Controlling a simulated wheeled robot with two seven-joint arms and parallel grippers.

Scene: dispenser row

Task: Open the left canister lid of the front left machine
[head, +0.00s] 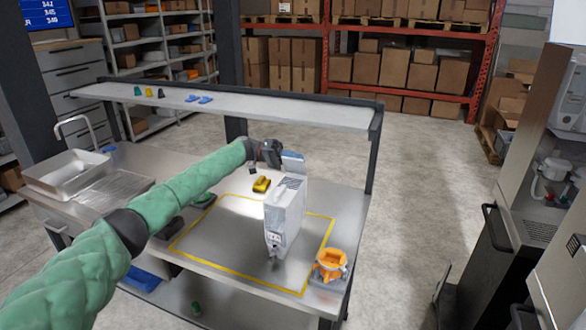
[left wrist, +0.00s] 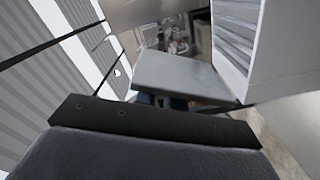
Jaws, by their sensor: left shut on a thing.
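A slim white canister-like machine (head: 284,215) stands upright on the table inside a yellow taped square. A flat bluish-grey lid (head: 293,161) is raised at the top of it; I cannot tell how it joins the body. My left gripper (head: 271,153) is at the lid's left side, on the far end of my green-sleeved arm. The left wrist view shows the lid (left wrist: 185,77) as a pale flat plate right in front of the left gripper (left wrist: 162,101), which is shut on it. The fingertips are mostly hidden by the plate. My right gripper does not show.
On the table (head: 228,235) are a yellow object (head: 261,184), an orange fixture (head: 330,264) at the front right corner and a metal tray (head: 68,172) at the left. A raised shelf (head: 270,107) runs behind. Larger machines (head: 550,130) stand at the far right.

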